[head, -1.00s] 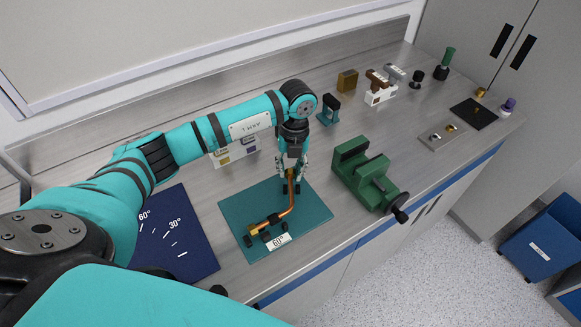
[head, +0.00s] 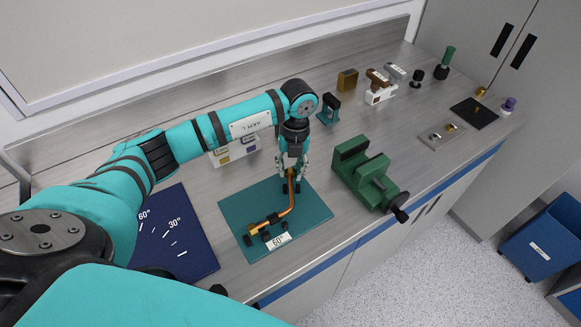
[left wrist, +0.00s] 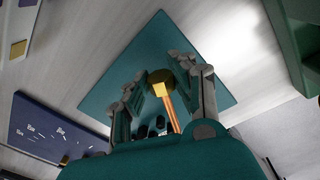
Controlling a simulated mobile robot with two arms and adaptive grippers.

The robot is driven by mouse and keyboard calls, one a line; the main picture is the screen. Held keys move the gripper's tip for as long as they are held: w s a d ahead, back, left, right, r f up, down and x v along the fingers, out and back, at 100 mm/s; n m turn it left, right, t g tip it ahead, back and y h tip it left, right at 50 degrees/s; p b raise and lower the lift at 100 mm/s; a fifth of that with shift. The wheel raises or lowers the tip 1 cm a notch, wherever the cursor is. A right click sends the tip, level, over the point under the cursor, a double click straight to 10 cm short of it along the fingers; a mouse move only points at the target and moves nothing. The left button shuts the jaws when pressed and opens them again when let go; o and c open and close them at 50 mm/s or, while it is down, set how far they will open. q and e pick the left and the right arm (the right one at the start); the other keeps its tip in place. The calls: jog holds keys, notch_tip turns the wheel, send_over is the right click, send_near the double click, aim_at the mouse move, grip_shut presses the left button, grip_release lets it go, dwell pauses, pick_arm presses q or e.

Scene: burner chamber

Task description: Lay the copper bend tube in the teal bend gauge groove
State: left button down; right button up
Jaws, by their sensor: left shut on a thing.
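The copper bend tube (head: 292,199) is at the teal bend gauge (head: 316,209), a flat plate with black pegs and a white "60°" label. The tube's brass-coloured lower end (head: 255,229) lies among the pegs at the plate's front left. Its bent upper part runs to my left gripper (head: 291,172). The left gripper is shut on the tube near its far end, above the plate. In the left wrist view the brass end (left wrist: 161,79) and copper shaft (left wrist: 171,108) show between the fingers. Whether the tube sits fully in the groove cannot be told. My right gripper is not in view.
A dark blue angle board (head: 178,232) lies left of the gauge. A green vise (head: 366,174) stands close on its right. A small teal stand (head: 329,109), a brown block (head: 347,80) and a white rack (head: 379,96) stand behind. Bare bench lies between the gauge and front edge.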

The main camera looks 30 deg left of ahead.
pick_arm(q)
jog(key=shift+f, duration=0.2)
jog(key=shift+f+b, duration=0.35)
jog(key=shift+b, duration=0.05)
jog(key=shift+r, duration=0.1)
jog(key=shift+r+p, duration=0.3)
jog(key=shift+p, duration=0.05)
jog(key=shift+f, duration=0.15)
dwell(0.7)
jog(key=shift+f+b, duration=0.25)
jog(key=shift+b, duration=0.15)
jog(key=shift+r, duration=0.2)
jog(key=shift+r+p, duration=0.2)
jog(key=shift+p, duration=0.1)
dwell(0.5)
